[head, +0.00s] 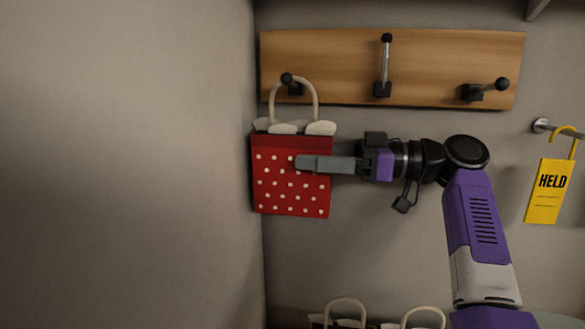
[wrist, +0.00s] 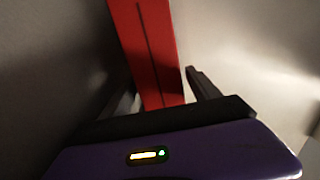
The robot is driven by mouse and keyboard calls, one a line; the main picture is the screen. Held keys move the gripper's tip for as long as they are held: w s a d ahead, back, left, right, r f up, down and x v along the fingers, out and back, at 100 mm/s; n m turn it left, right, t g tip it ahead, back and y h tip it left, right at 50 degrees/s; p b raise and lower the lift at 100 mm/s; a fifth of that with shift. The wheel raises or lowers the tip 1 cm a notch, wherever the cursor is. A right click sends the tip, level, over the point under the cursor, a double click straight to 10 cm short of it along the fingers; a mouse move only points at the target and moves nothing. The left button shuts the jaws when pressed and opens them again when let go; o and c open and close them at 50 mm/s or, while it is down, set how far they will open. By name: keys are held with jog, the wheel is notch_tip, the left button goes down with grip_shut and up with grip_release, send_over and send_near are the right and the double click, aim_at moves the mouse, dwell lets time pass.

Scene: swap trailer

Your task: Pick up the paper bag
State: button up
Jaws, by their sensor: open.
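The paper bag (head: 291,192) is red with white dots, white paper at its top and a pale loop handle. It hangs by the handle from the left hook (head: 289,80) of a wooden rack, near the corner. My gripper (head: 302,163) reaches in from the right, level with the bag's upper half. One finger lies across the bag's front in the head view; the other is hidden. In the wrist view the bag's narrow red side (wrist: 150,45) stands between the two spread fingers. The gripper is open; I cannot tell whether either finger touches the bag.
The wooden rack (head: 340,60) has two other hooks, empty. A yellow HELD tag (head: 547,190) hangs from a metal peg at the right. A plain wall (head: 130,160) stands close to the bag's left. Pale handles (head: 345,302) of other bags show at the bottom edge.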

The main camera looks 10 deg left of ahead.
aim_at(292, 154)
jog(key=a+p, duration=0.1)
jog(key=a, duration=0.3)
jog(key=shift+a+f+p, duration=0.1)
jog(key=shift+f+p, duration=0.05)
jog(key=shift+p, duration=0.15)
jog(key=c, duration=1.3)
grip_shut()
